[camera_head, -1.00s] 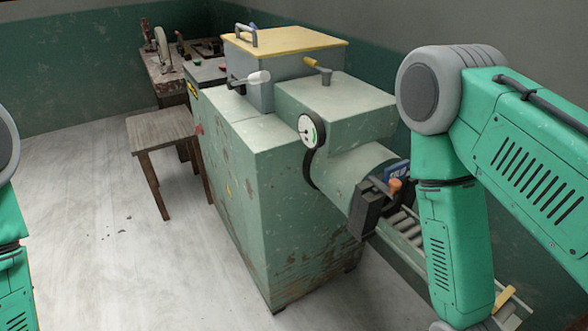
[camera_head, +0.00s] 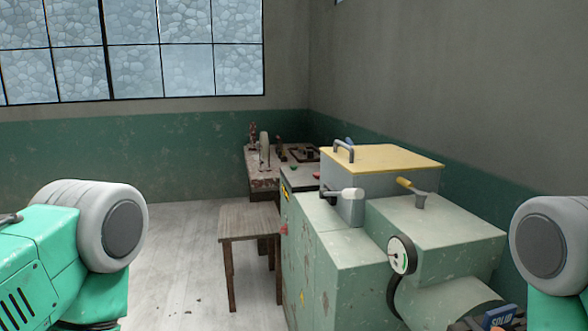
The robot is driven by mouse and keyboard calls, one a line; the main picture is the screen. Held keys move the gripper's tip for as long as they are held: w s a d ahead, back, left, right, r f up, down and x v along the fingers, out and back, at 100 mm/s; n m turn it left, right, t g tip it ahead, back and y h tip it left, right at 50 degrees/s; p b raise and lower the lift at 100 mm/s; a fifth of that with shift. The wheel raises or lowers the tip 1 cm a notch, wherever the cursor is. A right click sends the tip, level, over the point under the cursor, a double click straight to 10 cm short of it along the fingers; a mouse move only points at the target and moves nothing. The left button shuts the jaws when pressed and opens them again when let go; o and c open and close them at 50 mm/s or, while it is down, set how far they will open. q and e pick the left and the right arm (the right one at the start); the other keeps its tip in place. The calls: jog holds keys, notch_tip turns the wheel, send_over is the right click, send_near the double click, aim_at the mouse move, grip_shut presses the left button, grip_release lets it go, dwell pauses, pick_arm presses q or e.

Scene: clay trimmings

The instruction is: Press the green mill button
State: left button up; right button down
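The worn pale-green mill (camera_head: 345,265) stands at the lower right of the head view. It has a yellow lid (camera_head: 385,158), a round dial (camera_head: 401,255) and levers on top. A dark panel (camera_head: 299,178) at its far end carries small coloured spots, one reddish and one that looks green (camera_head: 317,175). They are too small to tell for sure whether the green one is the button. A red knob-like part (camera_head: 284,229) sits on the mill's left side.
A wooden stool (camera_head: 249,222) stands left of the mill. A workbench (camera_head: 264,178) with tools is in the far corner. The floor (camera_head: 175,260) left of the stool is mostly clear, with small crumbs.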

pick_arm(q)
grip_shut()
dwell(1.2)
